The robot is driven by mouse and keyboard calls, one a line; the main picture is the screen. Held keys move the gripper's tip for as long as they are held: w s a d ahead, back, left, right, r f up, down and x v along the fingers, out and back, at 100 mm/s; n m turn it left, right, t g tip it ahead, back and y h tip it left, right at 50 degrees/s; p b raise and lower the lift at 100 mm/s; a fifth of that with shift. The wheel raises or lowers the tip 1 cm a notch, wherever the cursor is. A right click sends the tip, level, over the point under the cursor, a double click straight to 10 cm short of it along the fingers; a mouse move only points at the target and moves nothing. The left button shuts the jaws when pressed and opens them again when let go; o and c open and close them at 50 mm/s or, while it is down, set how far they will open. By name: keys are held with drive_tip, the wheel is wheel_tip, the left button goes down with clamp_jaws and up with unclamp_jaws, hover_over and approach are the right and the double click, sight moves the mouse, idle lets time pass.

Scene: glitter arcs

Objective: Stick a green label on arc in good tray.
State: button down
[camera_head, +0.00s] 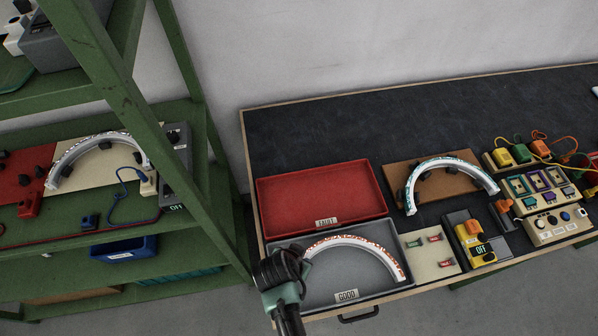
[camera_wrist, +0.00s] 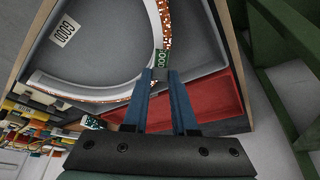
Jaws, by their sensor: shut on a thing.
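The grey tray marked GOOD (camera_head: 371,304) lies at the table's front left. A white arc with copper-red glitter (camera_head: 352,242) lies in it; it also shows in the wrist view (camera_wrist: 75,93). My gripper (camera_wrist: 160,73) is shut on a small green label (camera_wrist: 162,57) with pale lettering.
An empty red tray (camera_head: 320,194) stands behind the grey one. Another arc (camera_head: 447,162) stands on a brown board. A green shelf (camera_head: 190,100) is close on the left.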

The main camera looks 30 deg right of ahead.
drive_tip(key=shift+f, duration=0.35)
idle(0.5)
drive_tip(key=c, duration=0.6)
unclamp_jaws()
drive_tip(key=shift+r, duration=0.1)
drive_tip(key=shift+r+p, duration=3.25)
drive_tip(key=shift+r, duration=0.2)
